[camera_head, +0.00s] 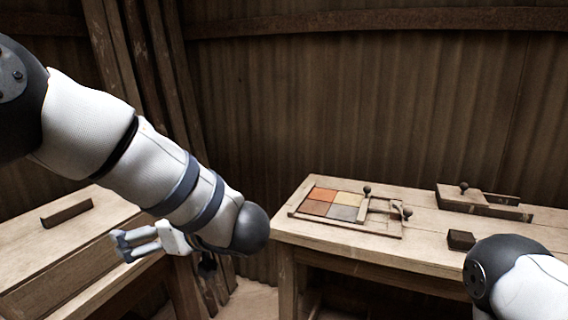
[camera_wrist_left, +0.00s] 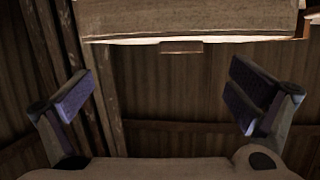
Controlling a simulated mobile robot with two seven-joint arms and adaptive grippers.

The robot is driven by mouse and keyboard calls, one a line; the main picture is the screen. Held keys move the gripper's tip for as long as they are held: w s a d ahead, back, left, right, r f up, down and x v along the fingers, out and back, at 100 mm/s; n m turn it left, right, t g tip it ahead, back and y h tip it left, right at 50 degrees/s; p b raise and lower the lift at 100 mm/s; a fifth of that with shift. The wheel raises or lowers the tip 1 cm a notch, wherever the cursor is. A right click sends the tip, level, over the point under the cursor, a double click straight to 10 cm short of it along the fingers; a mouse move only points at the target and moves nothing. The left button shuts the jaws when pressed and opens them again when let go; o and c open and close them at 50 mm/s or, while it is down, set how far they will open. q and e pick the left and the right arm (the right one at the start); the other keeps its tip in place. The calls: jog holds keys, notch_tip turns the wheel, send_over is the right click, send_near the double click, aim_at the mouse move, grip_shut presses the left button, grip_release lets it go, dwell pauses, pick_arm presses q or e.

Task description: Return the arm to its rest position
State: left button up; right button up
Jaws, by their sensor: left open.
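My left arm reaches in from the upper left of the head view. Its gripper (camera_head: 122,246) hangs at the right end of the left-hand bench, level with its top and left of the gap between the benches. In the left wrist view the two fingers of the left gripper (camera_wrist_left: 160,95) stand wide apart with nothing between them. My right arm shows only as a dark joint and white link at the lower right of the head view. Its gripper is out of the frame.
The right-hand wooden bench (camera_head: 440,250) carries a framed tray of coloured tiles (camera_head: 335,203), a wooden press block with a knob (camera_head: 470,200) and a small dark block (camera_head: 461,240). The left-hand bench (camera_head: 30,250) holds a wooden bar (camera_head: 66,212). A corrugated wall stands behind.

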pick_arm(q)
jog(key=s+a+f+m+t+h, duration=0.1)
jog(key=s+f+m+h, duration=0.25)
jog(key=f, duration=0.85)
jog(key=s+a+f+m+h, duration=0.1)
jog(key=s+f+m+h, duration=0.25)
jog(key=f, duration=0.95)
jog(key=s+d+f+m+g+h, duration=0.1)
jog(key=s+f+m+g+h, duration=0.1)
jog(key=s+f, duration=0.3)
jog(key=s+f+m+g+h, duration=0.1)
jog(key=s+f+g, duration=0.15)
jog(key=s, duration=0.55)
jog(key=s+f+g+h, duration=0.1)
jog(key=s+g, duration=0.2)
jog(key=s, duration=0.8)
jog(key=s+f+m+g+h, duration=0.1)
jog(key=s+g, duration=0.2)
jog(key=s, duration=0.7)
jog(key=shift+s+f+h, duration=0.3)
jog(key=shift+s, duration=0.05)
